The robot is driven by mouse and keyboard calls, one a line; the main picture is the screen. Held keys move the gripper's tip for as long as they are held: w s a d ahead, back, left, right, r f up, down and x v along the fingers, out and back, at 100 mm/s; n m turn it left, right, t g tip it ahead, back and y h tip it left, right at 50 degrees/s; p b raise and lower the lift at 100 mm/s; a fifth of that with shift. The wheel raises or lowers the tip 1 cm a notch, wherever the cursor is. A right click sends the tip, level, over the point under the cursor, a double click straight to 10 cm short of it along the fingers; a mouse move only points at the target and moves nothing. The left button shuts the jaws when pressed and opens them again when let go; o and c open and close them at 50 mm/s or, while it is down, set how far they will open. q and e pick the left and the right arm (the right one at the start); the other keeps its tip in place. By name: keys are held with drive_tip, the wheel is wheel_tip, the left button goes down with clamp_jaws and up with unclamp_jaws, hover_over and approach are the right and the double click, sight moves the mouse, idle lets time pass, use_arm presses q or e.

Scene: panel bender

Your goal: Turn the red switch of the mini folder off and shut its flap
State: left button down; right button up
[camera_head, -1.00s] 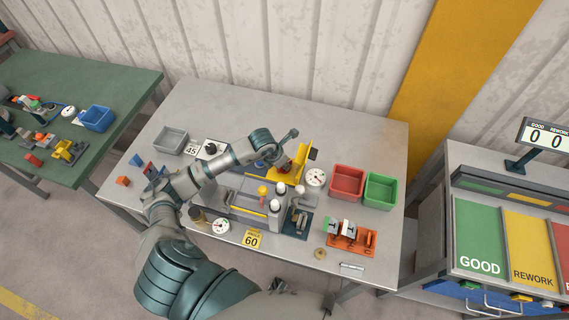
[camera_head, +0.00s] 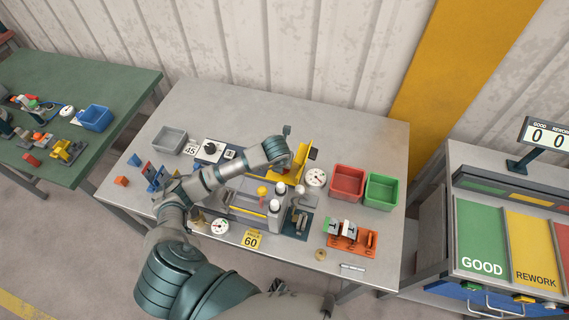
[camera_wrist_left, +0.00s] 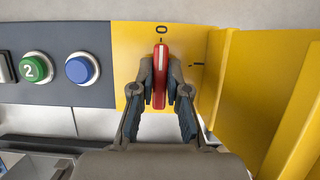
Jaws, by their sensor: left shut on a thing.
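The red switch (camera_wrist_left: 161,72) is in the left wrist view, on a yellow plate (camera_wrist_left: 130,58). Its handle points up at the 0 mark; a dash mark is to its right. My left gripper (camera_wrist_left: 160,88) is shut on the switch handle, one finger on each side. The yellow flap (camera_wrist_left: 260,85) stands out from the plate to the right of the fingers, open. The flap (camera_head: 306,152) also shows in the head view, at the back right of the grey mini folder (camera_head: 247,203). My left wrist hides the switch there. My right gripper is not in view.
A green button (camera_wrist_left: 36,67) and a blue button (camera_wrist_left: 82,68) sit left of the switch. A gauge (camera_head: 316,177), a red bin (camera_head: 347,182) and a green bin (camera_head: 381,191) stand right of the flap. The table behind the folder is clear.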

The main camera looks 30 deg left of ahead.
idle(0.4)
use_arm(q)
drive_tip(key=c, duration=1.2)
unclamp_jaws()
drive_tip(key=shift+a, duration=0.1)
drive_tip(key=shift+o, duration=0.2)
drive_tip(key=v, duration=1.1)
drive_tip(key=shift+s+r, duration=0.3)
drive_tip(key=shift+r, duration=0.05)
